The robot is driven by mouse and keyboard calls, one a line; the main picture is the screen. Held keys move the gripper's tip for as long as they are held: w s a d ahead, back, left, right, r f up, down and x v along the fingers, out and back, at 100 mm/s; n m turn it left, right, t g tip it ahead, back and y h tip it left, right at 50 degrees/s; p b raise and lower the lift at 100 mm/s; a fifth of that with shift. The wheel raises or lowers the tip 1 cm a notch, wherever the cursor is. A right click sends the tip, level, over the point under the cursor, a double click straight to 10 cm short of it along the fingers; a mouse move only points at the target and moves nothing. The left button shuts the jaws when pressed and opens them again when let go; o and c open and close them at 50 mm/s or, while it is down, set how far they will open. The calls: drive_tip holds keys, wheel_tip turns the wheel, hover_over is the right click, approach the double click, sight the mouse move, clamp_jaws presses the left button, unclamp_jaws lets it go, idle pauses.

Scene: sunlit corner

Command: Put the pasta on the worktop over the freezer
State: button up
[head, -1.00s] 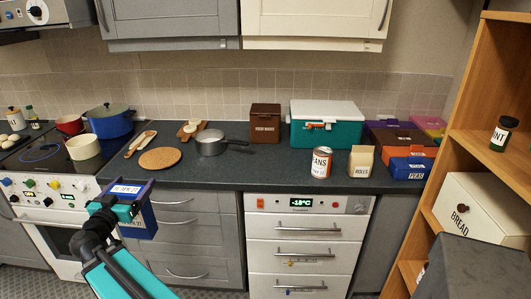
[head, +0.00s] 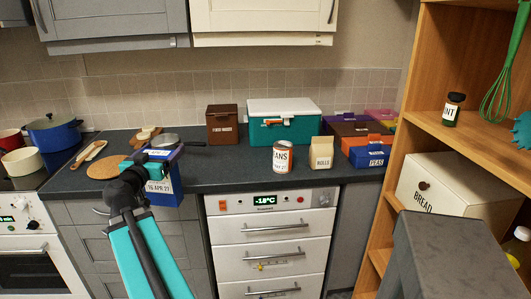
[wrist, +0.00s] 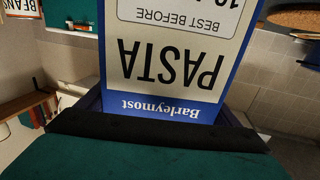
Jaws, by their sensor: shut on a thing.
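The pasta box (head: 168,186), blue with a white label, is in my gripper (head: 158,158) in the head view. My gripper is shut on it and holds it in front of the worktop edge, left of the freezer. In the wrist view the pasta box (wrist: 180,62) fills the middle, its PASTA label upside down. The freezer (head: 272,228) is the white drawer unit with a -18°C display. The dark worktop (head: 232,178) over it has a beans can (head: 283,157) and a rolls bag (head: 321,152) on it.
A brown box (head: 222,124) and a teal cool box (head: 284,130) stand at the back. Several coloured boxes, including a peas box (head: 369,157), are at the right. A saucepan (head: 165,141) is behind my gripper. A wooden shelf (head: 470,140) bounds the right side.

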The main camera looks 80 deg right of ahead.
drive_tip(key=s+d+r+g+b, duration=0.1)
drive_tip(key=s+d+r+b, duration=0.1)
drive_tip(key=s, duration=0.6)
drive_tip(key=s+d+r+m+g+b, duration=0.1)
drive_tip(key=s+d+r+b, duration=0.1)
drive_tip(key=s+d, duration=0.3)
drive_tip(key=s+d+r+m+g+b, duration=0.1)
drive_tip(key=s+d+r+b, duration=0.2)
drive_tip(key=s, duration=0.8)
drive_tip(key=shift+d, duration=0.3)
drive_tip(key=shift+r, duration=0.1)
